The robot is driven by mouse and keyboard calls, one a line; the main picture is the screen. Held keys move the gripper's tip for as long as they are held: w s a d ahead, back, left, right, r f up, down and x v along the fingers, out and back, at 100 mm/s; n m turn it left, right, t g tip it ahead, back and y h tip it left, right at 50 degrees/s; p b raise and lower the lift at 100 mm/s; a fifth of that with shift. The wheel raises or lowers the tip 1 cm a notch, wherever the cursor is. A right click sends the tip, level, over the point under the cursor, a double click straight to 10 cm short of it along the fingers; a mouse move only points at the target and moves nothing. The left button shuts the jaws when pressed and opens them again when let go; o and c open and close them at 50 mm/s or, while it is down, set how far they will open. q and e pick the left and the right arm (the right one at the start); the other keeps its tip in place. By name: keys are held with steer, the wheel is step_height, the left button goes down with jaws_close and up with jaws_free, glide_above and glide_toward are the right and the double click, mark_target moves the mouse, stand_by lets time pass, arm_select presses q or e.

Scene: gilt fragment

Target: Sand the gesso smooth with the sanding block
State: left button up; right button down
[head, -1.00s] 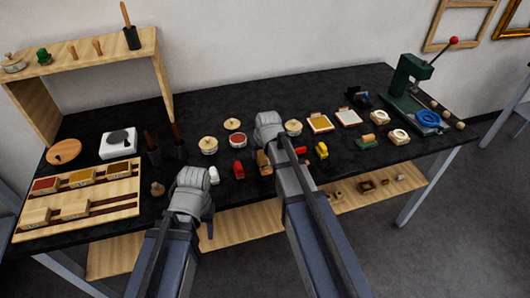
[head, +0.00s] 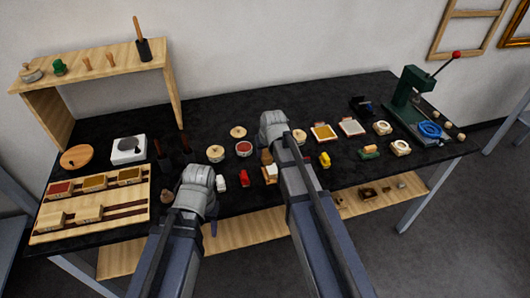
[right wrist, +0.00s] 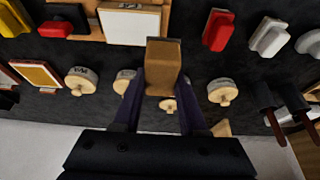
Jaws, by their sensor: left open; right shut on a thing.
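A tan-brown sanding block (right wrist: 163,65) is held between the two fingers of my right gripper (right wrist: 163,88) in the right wrist view. My right gripper is shut on it. A white panel, apparently the gessoed piece (right wrist: 130,25), lies on a wooden holder just beyond the block in that view. In the head view the white panel (head: 270,173) shows beside my right forearm, which hides part of that area. My left gripper (head: 212,218) is open over the front of the table, its fingers mostly hidden by the wrist. Whether block and panel touch cannot be told.
Red (head: 244,180) and yellow (head: 324,160) blocks stand near the panel. Lidded round tins (head: 215,153) sit behind. A wooden rack (head: 90,216) fills the left front, and a green press (head: 410,95) stands at the right. Dark table shows between the items.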

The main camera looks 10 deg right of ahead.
steer(key=shift+r, duration=0.1)
step_height(320, 180, up, 3)
steer(key=p, duration=0.3)
stand_by(0.3)
stand_by(0.5)
